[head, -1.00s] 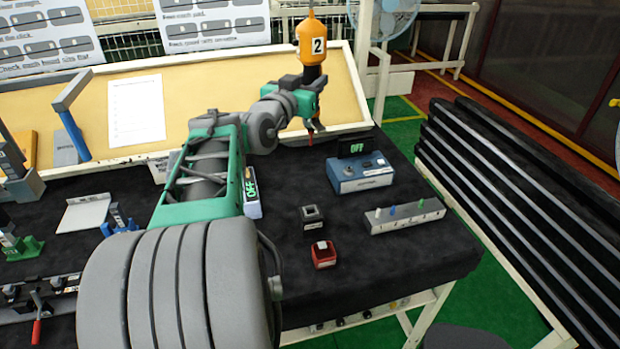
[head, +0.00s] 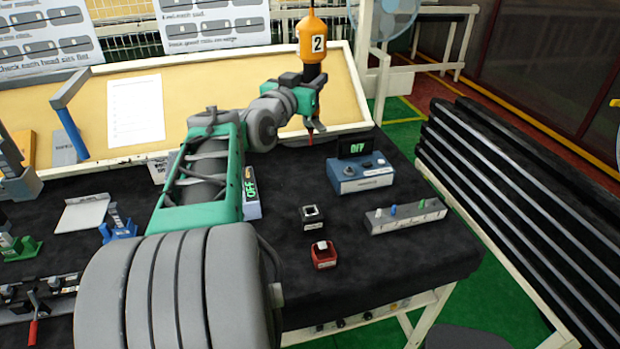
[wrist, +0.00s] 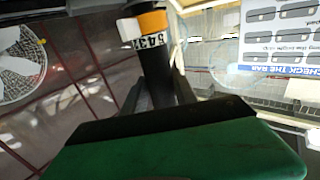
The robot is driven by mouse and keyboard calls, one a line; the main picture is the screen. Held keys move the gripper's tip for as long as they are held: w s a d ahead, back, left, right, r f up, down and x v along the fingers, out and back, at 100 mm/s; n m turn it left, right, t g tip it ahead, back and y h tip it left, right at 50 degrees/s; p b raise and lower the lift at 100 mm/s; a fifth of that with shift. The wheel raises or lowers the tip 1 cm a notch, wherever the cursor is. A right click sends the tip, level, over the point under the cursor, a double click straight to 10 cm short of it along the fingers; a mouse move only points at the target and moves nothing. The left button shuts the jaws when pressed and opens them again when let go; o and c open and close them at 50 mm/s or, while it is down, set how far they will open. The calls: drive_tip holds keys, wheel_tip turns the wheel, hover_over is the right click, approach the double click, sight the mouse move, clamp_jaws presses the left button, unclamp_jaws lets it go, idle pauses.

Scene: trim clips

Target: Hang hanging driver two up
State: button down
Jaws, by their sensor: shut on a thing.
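The hanging driver two has an orange upper body (head: 312,38) with a white label reading 2, a black lower grip and a red tip pointing down. It hangs upright above the back right of the bench. My gripper (head: 312,88) is shut on the driver's black grip. In the wrist view the black grip (wrist: 154,66) stands between my fingers, with the orange part above it.
A blue-grey control box (head: 362,174) with an OFF display stands right of the driver tip. A grey block with bits (head: 406,216), a black holder (head: 313,217) and a red holder (head: 324,255) sit on the black bench mat. The sloped tan board (head: 210,85) is behind.

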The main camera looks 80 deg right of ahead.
drive_tip(key=c, duration=0.9)
unclamp_jaws()
drive_tip(key=shift+o, duration=0.3)
drive_tip(key=shift+f, duration=0.15)
drive_tip(key=o, duration=0.8)
drive_tip(key=shift+o, duration=0.2)
drive_tip(key=shift+a, duration=0.1)
drive_tip(key=w+a+r+b, duration=0.1)
drive_tip(key=a+r+b, duration=0.1)
drive_tip(key=a+b, duration=0.3)
drive_tip(key=shift+w+a, duration=0.35)
drive_tip(key=shift+a, duration=2)
drive_tip(key=shift+r, duration=0.1)
